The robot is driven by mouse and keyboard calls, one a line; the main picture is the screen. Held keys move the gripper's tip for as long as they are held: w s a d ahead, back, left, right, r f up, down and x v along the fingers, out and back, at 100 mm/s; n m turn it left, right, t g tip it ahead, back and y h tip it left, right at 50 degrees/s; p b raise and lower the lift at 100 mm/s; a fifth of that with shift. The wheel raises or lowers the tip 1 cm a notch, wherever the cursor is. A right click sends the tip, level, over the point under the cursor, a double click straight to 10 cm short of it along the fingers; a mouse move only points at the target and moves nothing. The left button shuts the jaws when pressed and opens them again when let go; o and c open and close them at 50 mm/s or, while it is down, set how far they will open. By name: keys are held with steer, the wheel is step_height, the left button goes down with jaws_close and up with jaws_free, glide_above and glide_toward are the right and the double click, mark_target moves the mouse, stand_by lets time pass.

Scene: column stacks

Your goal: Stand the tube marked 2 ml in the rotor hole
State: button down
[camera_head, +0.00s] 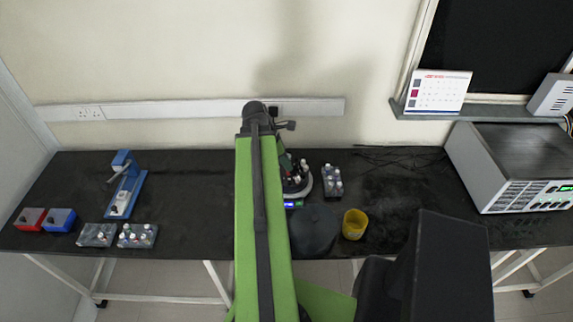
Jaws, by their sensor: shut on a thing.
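The rotor (303,187) is a dark round unit with several tubes in it. It stands on the bench just right of my green arm, which covers its left part. My gripper is not visible; my arm hides the place where its jaws would be, so I cannot see what is between them. I cannot make out any 2 ml mark on a tube, nor a free rotor hole. A grey rack with white-capped tubes (332,182) stands right of the rotor. Two more grey racks (97,235) (138,236) with tubes stand at the front left.
A blue stand (126,190), a red box (30,219) and a blue box (60,220) are at the left. A yellow cup (354,224) stands beside a dark rounded object (313,230). A large grey instrument (510,170) fills the right end.

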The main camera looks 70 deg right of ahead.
steer(key=d+f+b, duration=0.1)
steer(key=f+b, duration=0.3)
steer(key=d+f+b, duration=0.1)
steer(key=f+b, duration=0.3)
steer(key=d+f+b, duration=0.1)
steer(key=f+b, duration=0.3)
steer(key=f, duration=0.1)
steer(key=shift+w+d, duration=0.35)
steer(key=shift+w, duration=0.05)
stand_by(0.4)
steer(key=c, duration=1.3)
jaws_free()
steer(key=shift+o, duration=0.3)
steer(key=shift+o, duration=0.8)
